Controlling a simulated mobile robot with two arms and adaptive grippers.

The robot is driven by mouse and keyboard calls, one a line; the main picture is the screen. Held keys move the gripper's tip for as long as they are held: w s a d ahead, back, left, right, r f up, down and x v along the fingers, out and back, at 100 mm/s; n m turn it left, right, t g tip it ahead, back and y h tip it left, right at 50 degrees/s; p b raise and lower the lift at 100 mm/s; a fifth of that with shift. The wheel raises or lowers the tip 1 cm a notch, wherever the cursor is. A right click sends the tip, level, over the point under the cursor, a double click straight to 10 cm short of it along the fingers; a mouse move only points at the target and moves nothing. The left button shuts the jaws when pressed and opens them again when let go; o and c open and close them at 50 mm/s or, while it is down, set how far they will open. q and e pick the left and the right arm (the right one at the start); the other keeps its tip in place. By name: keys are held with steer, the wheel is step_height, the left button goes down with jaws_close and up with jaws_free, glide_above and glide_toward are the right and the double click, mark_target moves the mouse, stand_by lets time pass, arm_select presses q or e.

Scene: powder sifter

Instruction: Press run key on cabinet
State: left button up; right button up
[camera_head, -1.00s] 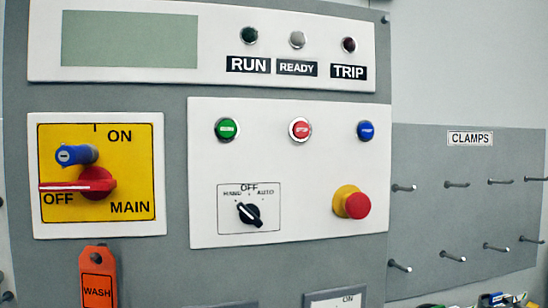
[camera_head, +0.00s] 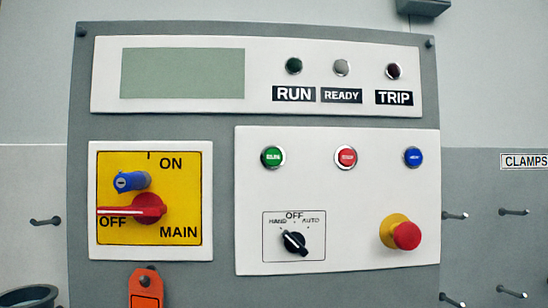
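The grey cabinet (camera_head: 222,132) fills the middle of the head view. The green run key (camera_head: 273,157) is a round button at the upper left of the white control plate (camera_head: 340,190). A red stop button (camera_head: 346,158) and a blue button (camera_head: 413,157) stand in the same row to its right. The RUN lamp (camera_head: 293,66) above looks dark green and unlit. The red main switch (camera_head: 132,211) points left to OFF, with a blue lock (camera_head: 132,181) above it. The black selector (camera_head: 294,242) points up and left, towards HAND. Neither of my grippers shows.
A red mushroom button (camera_head: 406,236) on a yellow collar sticks out at the plate's lower right. An orange tag (camera_head: 146,287) hangs below the main switch. Metal pegs (camera_head: 513,212) project right of the cabinet, by the CLAMPS sign (camera_head: 525,161). A dark round container (camera_head: 30,296) is at lower left.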

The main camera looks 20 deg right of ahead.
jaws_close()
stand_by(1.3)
